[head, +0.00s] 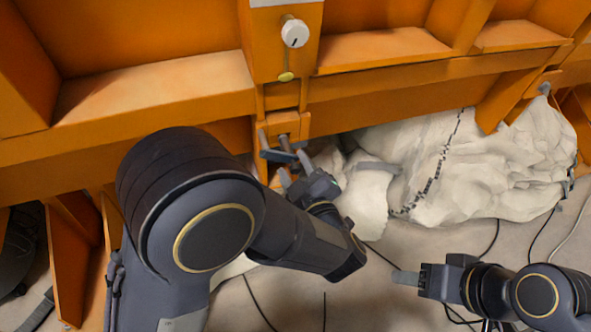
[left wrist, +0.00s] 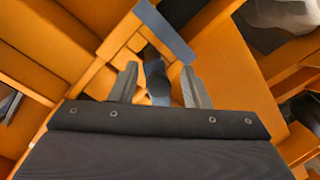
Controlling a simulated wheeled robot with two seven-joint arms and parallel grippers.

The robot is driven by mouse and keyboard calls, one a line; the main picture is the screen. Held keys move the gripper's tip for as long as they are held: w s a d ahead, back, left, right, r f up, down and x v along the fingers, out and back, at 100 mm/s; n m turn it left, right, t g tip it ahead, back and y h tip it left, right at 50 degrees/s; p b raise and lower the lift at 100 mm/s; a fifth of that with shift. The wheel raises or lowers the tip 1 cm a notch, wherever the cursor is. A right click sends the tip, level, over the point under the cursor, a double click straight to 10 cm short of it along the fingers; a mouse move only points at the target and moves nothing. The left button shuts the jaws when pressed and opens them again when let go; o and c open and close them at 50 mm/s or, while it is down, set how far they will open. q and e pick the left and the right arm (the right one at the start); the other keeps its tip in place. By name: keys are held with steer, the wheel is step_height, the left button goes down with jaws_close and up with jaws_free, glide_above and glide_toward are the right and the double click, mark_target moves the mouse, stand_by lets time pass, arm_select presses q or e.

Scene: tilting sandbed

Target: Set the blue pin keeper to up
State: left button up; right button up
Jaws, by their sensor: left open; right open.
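A blue-grey bar, which looks like the blue pin keeper (left wrist: 165,32), slants across an orange bracket in the left wrist view. In the head view the blue-grey keeper parts (head: 277,155) are small and partly overlapped by my gripper, and its exact setting is hard to tell. My left gripper (head: 294,168) is close in front of the bracket. In the left wrist view the left gripper (left wrist: 159,84) is open, with a dark blue-grey pin end (left wrist: 156,78) between its fingers; contact cannot be told. My right gripper (head: 408,279) is open, apart from the bracket at lower right.
A white knob (head: 295,32) and a small yellow-green tab (head: 286,76) are on the orange panel above the bracket. Orange frame beams (head: 390,80) run across. A whitish lumpy mass (head: 480,165) lies right of the bracket. Cables (head: 487,240) cross the floor.

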arm_select(q)
steer(key=shift+f, duration=0.15)
jaws_close()
arm_select(e)
steer(key=shift+s+f, duration=0.2)
steer(key=shift+s, duration=0.15)
arm_select(q)
steer(key=shift+b, duration=0.3)
arm_select(e)
steer(key=shift+s+f, duration=0.1)
steer(key=shift+s, duration=0.1)
